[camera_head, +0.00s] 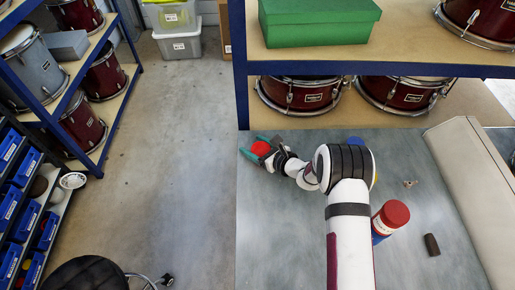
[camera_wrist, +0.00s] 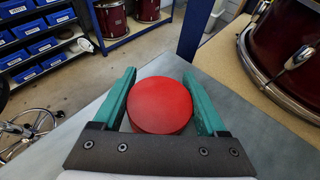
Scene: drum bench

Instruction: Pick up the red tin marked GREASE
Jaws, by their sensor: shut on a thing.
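A round red tin (camera_head: 261,148) is between the teal fingers of my gripper (camera_head: 256,152), near the bench's back left corner. In the wrist view the flat red top of the tin (camera_wrist: 160,104) fills the gap between the fingers of my gripper (camera_wrist: 159,76). My gripper is shut on it. No marking shows on its top, and its side is mostly hidden, so I cannot read GREASE. I cannot tell whether it touches the bench.
A red-topped container with a blue side (camera_head: 391,216) stands right of my arm. A dark cylinder (camera_head: 432,244) and a small metal piece (camera_head: 409,183) lie on the grey bench (camera_head: 280,240). A padded beige block (camera_head: 474,190) lines the right. A drum shelf (camera_head: 350,69) stands behind.

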